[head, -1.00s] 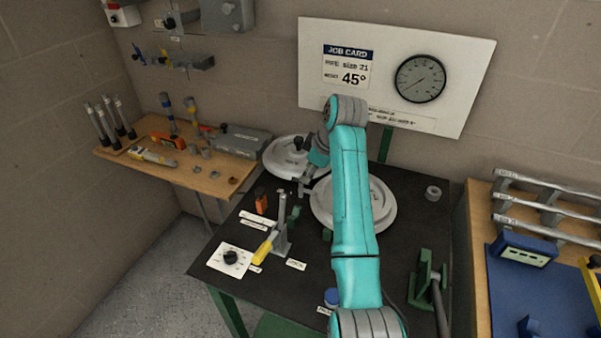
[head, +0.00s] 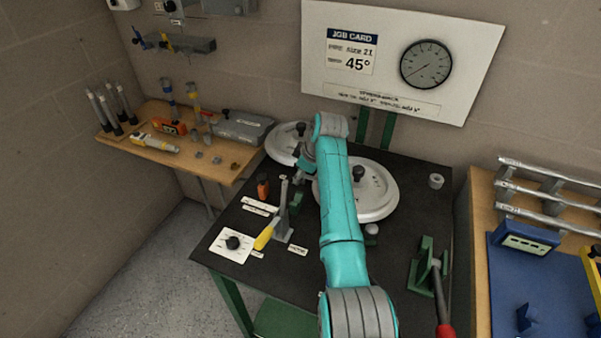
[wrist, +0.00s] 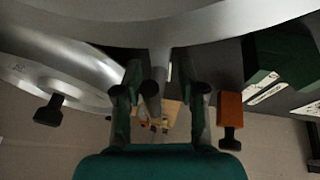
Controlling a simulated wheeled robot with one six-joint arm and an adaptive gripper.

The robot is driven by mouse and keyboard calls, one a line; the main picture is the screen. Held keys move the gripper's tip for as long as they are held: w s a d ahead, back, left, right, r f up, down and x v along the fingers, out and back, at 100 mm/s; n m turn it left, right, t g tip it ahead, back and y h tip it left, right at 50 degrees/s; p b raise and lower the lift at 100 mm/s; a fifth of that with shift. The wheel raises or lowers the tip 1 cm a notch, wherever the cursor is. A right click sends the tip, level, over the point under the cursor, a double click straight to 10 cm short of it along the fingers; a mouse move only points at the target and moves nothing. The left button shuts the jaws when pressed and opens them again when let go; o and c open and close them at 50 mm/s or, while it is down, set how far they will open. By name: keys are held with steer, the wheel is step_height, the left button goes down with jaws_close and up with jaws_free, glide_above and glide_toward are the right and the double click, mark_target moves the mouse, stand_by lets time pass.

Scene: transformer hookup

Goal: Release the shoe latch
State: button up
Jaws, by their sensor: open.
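My gripper (head: 305,168) is low over the black bench, left of the large silver disc (head: 372,198), partly hidden by my arm. In the wrist view its two fingers (wrist: 160,105) are open, with a grey post with a dark end (wrist: 151,95) showing between them; I cannot tell whether they touch it. An orange block with a black knob (wrist: 230,118) is just right of the fingers; it stands on the bench in the head view (head: 263,186). A grey upright lever (head: 283,205) with a yellow handle (head: 265,236) is nearby. No readable label marks the shoe latch.
A smaller silver disc (head: 284,143) lies at the back left. A green clamp with a red-ended handle (head: 430,268) is at the right. A white dial plate (head: 231,245) sits at the front left. A wooden tool shelf (head: 216,170) adjoins the left side.

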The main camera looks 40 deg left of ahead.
jaws_close()
steer(key=shift+f+m+t, duration=0.1)
steer(key=shift+m+t, duration=0.2)
steer(key=shift+m, duration=0.4)
steer(key=shift+m+t, duration=0.4)
steer(key=shift+m, duration=0.6)
steer(key=m, duration=0.2)
steer(key=m+t+h, duration=0.1)
steer(key=m+h, duration=0.1)
steer(key=m, duration=0.1)
steer(key=shift+w+m+t, duration=0.3)
steer(key=shift+t, duration=0.1)
steer(key=m+h, duration=0.1)
steer(key=m, duration=0.3)
steer(key=shift+w+t+h, duration=0.1)
steer(key=shift+t+h, duration=0.3)
steer(key=shift+w+d+m+h, duration=0.1)
steer(key=shift+m+h, duration=0.4)
steer(key=shift+m, duration=0.75)
steer(key=shift+d+m+h, duration=0.1)
steer(key=shift+m+h, duration=0.4)
steer(key=shift+m, duration=0.75)
